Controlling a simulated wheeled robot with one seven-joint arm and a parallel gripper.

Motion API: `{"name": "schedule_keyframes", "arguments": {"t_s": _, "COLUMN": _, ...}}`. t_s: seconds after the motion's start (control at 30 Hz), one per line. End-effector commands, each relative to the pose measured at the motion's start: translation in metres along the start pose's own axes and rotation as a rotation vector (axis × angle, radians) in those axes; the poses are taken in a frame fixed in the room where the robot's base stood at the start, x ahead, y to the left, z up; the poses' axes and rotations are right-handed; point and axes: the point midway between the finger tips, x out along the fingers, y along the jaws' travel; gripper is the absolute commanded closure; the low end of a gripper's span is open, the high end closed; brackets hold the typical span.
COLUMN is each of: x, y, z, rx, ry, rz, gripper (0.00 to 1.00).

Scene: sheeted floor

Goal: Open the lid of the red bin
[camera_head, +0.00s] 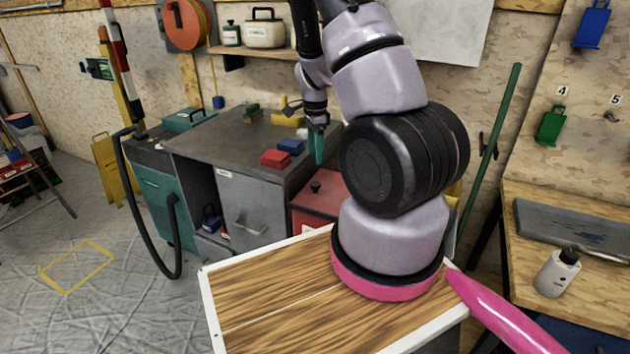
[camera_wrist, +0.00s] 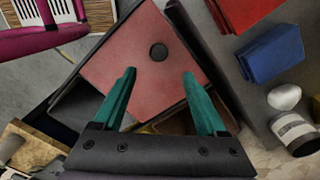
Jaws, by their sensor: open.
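The red bin (camera_head: 318,207) stands on the floor between the grey workbench and my body, partly hidden by my arm in the head view. Its flat red lid appears shut in the head view and has a round black knob (camera_head: 315,187) on top. In the wrist view, the red lid (camera_wrist: 125,65) fills the upper middle, with the black knob (camera_wrist: 158,52) near its centre. My gripper (camera_wrist: 159,74), with two teal fingers, is open and empty above the lid. The knob shows between and just past the fingertips, apart from them. In the head view, my gripper (camera_head: 319,148) is above the bin.
The grey workbench (camera_head: 235,135) stands close to the left of the bin, bearing a red box (camera_head: 276,159) and a blue box (camera_head: 291,146). A green pole (camera_head: 490,150) leans at the right. The open floor (camera_head: 120,310) lies at the left front.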

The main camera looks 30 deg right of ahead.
Motion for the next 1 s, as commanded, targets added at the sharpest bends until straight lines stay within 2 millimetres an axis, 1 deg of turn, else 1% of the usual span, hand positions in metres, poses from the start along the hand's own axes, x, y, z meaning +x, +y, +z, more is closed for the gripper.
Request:
{"name": "schedule_keyframes", "arguments": {"t_s": 0.17, "x": 0.022, "y": 0.001, "z": -0.002, "rx": 0.006, "ry": 0.002, "rz": 0.006, "gripper": 0.26}}
{"name": "schedule_keyframes", "arguments": {"t_s": 0.4, "x": 0.069, "y": 0.002, "z": -0.001, "rx": 0.005, "ry": 0.001, "rz": 0.006, "gripper": 0.26}}
{"name": "schedule_keyframes", "arguments": {"t_s": 0.5, "x": 0.085, "y": 0.001, "z": -0.001, "rx": 0.004, "ry": 0.001, "rz": 0.005, "gripper": 0.26}}
{"name": "schedule_keyframes", "arguments": {"t_s": 0.6, "x": 0.097, "y": 0.001, "z": -0.001, "rx": 0.002, "ry": 0.001, "rz": 0.004, "gripper": 0.26}}
{"name": "schedule_keyframes", "arguments": {"t_s": 0.8, "x": 0.107, "y": 0.001, "z": -0.001, "rx": 0.002, "ry": 0.001, "rz": 0.002, "gripper": 0.26}}
{"name": "schedule_keyframes", "arguments": {"t_s": 1.0, "x": 0.107, "y": 0.001, "z": -0.001, "rx": 0.001, "ry": 0.001, "rz": 0.002, "gripper": 0.26}}
